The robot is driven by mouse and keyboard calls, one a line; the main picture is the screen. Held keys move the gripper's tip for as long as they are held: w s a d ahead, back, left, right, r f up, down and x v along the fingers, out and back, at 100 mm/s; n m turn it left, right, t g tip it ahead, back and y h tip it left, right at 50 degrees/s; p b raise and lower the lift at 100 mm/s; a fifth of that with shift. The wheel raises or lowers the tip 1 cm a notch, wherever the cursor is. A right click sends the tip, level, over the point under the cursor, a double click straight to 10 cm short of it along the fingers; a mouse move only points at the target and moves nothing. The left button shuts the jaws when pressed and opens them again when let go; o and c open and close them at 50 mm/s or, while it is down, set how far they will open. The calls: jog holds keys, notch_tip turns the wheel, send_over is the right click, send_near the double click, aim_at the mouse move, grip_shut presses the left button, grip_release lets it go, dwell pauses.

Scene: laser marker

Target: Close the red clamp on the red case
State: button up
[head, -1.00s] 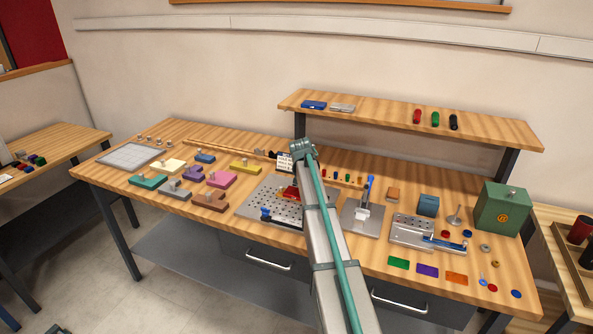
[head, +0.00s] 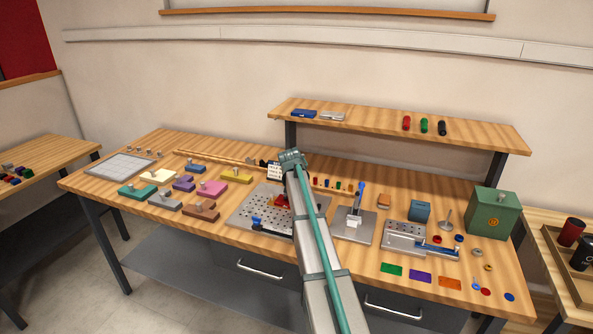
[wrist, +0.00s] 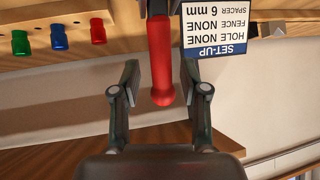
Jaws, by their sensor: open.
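A red clamp handle (wrist: 161,60) with a rounded end shows in the wrist view. My gripper (wrist: 159,72) is open, with one finger on each side of the handle in the picture. Gaps show between the handle and both fingers, and I cannot tell the depth between them. In the head view a small red part (head: 281,201) shows on the perforated metal plate (head: 248,213), beside my arm. I cannot tell whether it is the red case or the clamp. My arm hides the rest of it, and my gripper there.
A set-up sign (wrist: 215,28) stands close beside the handle in the wrist view. A blue-handled upright fixture (head: 355,220) stands right of my arm. Coloured blocks lie to the left, and a green box (head: 492,213) stands at the right end. A raised shelf (head: 380,121) runs behind.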

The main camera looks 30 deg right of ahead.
jog(key=v, duration=1.2)
